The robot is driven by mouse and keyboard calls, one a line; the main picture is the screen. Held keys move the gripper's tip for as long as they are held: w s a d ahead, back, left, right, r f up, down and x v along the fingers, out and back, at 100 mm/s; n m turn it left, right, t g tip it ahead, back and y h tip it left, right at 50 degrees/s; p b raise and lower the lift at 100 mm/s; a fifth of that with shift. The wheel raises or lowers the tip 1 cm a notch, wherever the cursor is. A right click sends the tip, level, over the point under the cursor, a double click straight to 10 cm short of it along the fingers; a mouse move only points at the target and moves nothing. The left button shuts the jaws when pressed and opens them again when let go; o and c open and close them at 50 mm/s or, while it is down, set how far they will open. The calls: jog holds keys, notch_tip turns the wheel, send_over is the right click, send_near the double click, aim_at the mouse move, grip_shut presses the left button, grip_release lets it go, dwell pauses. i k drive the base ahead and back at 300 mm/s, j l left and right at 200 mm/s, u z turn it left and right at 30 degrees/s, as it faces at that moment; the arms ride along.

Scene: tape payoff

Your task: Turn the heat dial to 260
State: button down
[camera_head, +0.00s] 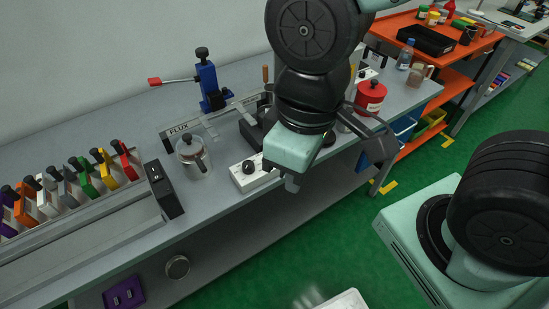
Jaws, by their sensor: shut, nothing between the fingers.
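A white box (255,178) with a round black dial (249,167) on top sits near the front edge of the grey bench; it looks like the heat dial. Its markings and setting are too small to read. My gripper (292,184) is shut and empty, pointing down just right of the white box. It looks apart from the dial, though its height above the bench is hard to judge. My arm hides part of the bench behind it.
A glass jar (194,160) and a black box (164,190) stand left of the dial box. A blue press (210,88) stands behind. A red canister (370,96) is at right. A round knob (178,266) is on the bench's lower front. Colored-handled tools (84,180) fill the left.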

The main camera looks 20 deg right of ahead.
aim_at(248, 167)
jog(key=l+u, duration=0.2)
jog(key=l, duration=0.15)
jog(key=j+z, duration=0.4)
jog(key=j, duration=0.25)
jog(key=u, duration=1.25)
jog(key=k+u, duration=0.3)
jog(key=k, duration=0.25)
jog(key=l, duration=0.1)
